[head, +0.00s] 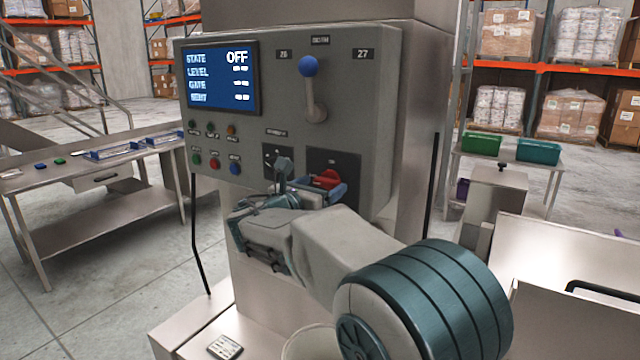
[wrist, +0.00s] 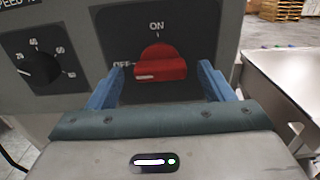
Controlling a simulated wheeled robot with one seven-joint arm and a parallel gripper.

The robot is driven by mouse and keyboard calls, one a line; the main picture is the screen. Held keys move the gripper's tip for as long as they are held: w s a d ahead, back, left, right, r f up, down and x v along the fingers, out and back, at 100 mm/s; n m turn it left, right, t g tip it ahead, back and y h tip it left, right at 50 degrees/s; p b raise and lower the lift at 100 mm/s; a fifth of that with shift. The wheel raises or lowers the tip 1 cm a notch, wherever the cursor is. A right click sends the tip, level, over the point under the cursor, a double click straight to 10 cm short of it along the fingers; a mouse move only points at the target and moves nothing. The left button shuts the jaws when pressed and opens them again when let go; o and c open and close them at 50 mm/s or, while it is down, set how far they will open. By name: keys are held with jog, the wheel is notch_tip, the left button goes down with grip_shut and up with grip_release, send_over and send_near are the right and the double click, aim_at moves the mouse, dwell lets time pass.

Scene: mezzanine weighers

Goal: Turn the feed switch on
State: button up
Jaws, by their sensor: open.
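The feed switch is a red rotary knob on a dark plate marked ON at the top and OFF at the left. It shows in the wrist view (wrist: 160,63) and the head view (head: 327,179). Its white mark lies at the lower left, toward OFF. My gripper (wrist: 162,72) is open, with one blue finger on each side of the knob. I cannot tell whether either finger touches it. In the head view my gripper (head: 318,188) covers the lower part of the switch plate. The panel display (head: 223,78) reads STATE OFF.
A black speed dial (wrist: 38,69) sits left of the switch. A blue-topped lever (head: 310,75) stands out above it, and a row of coloured buttons (head: 214,164) is at the left. A steel table (wrist: 285,80) stands to the right.

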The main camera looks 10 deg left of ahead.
jog(key=shift+w, duration=0.15)
jog(key=shift+c, duration=0.3)
jog(key=c, duration=0.9)
